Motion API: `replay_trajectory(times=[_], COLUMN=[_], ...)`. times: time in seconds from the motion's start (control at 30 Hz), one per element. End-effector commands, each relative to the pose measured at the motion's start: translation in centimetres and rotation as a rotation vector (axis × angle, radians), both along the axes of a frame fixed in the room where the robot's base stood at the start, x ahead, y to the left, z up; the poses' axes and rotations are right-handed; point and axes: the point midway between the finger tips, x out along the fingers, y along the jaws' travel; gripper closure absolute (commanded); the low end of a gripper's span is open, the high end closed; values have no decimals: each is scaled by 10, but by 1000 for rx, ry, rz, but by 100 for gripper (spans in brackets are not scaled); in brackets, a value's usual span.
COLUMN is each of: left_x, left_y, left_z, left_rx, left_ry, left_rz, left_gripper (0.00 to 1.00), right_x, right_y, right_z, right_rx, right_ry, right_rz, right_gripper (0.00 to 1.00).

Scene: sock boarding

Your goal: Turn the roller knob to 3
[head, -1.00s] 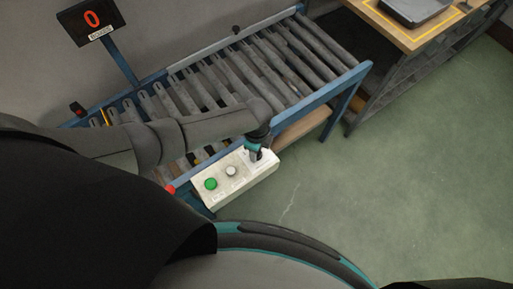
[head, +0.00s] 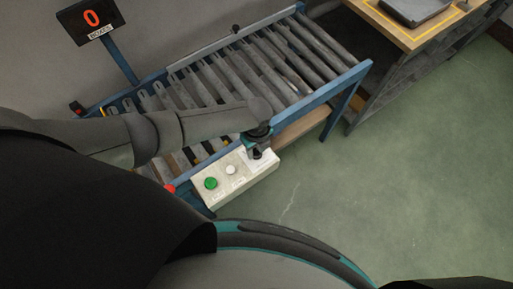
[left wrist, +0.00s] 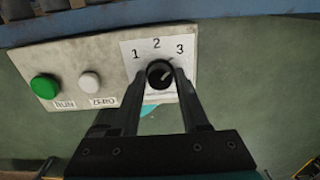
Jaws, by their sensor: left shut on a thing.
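The roller knob (left wrist: 160,74) is black and round with a light mark, on a white plate (left wrist: 133,56) marked 1, 2 and 3. Its mark slants up and right, toward the 3 side. The plate is on the right end of a cream control box (head: 222,190), which also shows in the left wrist view (left wrist: 66,58). My left gripper (left wrist: 162,76) is shut on the knob, one finger on each side. In the head view my left gripper (head: 258,151) stands over the box's right end and mostly hides the knob. My right gripper is out of view.
On the box are a green RUN button (head: 211,183) and a white ZERO button (head: 231,170). A red button (head: 169,188) is at its left. A roller conveyor (head: 240,70) runs behind. A display (head: 91,19) reads 0. A wooden table (head: 405,35) stands at back right. Floor at right is clear.

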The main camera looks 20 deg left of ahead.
Motion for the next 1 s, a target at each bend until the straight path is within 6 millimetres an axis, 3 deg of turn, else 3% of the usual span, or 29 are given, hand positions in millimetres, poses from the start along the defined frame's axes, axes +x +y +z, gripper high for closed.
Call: replay_trajectory(times=[0.37,0.4,0.63,1.0], left_x=[-1,-1,-1,0], left_y=[-1,-1,-1,0], left_z=[-1,-1,0,6], left_rx=[-1,-1,0,1], left_ry=[2,2,1,1], left_rz=[-9,-9,-6,-5], left_gripper=[100,52,26,26], right_x=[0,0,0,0], right_y=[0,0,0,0], right_z=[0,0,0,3], right_rx=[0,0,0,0], right_ry=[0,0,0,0], right_rz=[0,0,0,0], right_gripper=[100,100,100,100])
